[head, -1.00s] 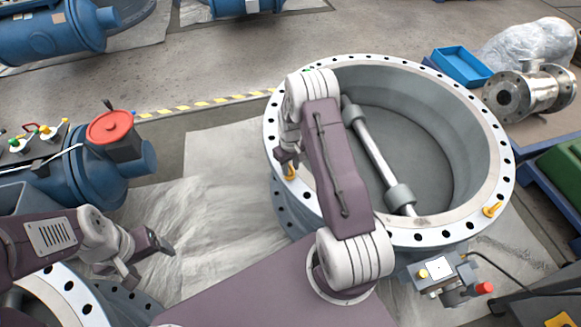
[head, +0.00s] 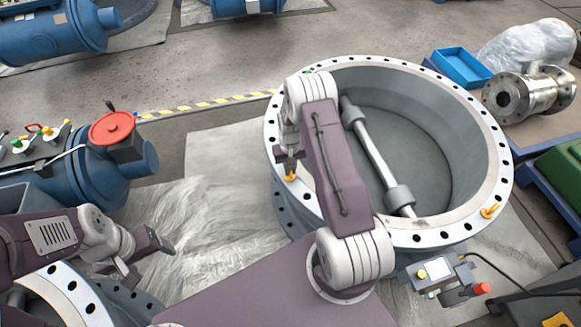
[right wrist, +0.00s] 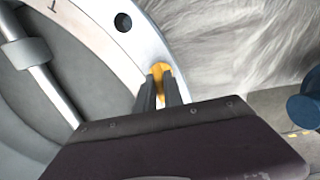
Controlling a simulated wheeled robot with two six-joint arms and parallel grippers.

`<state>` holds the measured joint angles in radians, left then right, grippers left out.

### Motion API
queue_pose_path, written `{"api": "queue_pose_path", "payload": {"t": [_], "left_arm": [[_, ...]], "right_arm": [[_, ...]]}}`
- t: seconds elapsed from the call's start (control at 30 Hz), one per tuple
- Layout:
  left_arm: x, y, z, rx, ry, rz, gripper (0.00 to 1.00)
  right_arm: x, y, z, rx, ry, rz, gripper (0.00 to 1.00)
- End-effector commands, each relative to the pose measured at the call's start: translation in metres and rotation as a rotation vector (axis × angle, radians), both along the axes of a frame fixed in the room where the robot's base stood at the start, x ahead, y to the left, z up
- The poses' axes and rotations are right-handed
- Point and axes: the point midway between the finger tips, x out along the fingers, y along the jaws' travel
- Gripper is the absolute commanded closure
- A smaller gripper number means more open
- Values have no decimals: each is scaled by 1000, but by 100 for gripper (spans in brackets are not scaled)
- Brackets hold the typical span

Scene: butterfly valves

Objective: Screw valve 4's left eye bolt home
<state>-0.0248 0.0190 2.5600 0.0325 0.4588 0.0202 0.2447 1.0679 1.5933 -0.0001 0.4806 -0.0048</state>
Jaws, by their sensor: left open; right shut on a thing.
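Valve 4 (head: 497,150) is the large grey ring-shaped body with a bolt-holed flange and a shaft across its bore. Its left eye bolt (head: 291,176) is yellow and stands at the flange's left side. My right gripper (head: 287,160) is shut on this eye bolt from above. In the right wrist view the two dark fingers (right wrist: 160,95) pinch the yellow eye bolt (right wrist: 160,72) at the flange rim; its lower part is hidden. My left gripper (head: 150,262) is open and empty at the lower left, well away from the valve.
Another yellow eye bolt (head: 490,211) stands at the flange's right side. A grey box with a red knob (head: 482,289) juts from the valve's front. A blue valve with a red cap (head: 112,129) is at left. Plastic sheeting (head: 215,215) lies between.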

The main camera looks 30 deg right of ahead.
Motion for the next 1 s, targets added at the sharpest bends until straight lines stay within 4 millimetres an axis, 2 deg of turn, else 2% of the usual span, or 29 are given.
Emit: {"api": "queue_pose_path", "payload": {"t": [1.0], "left_arm": [[0,0,20,0,0,0,23]], "right_arm": [[5,5,1,-1,-1,-962,100]]}}
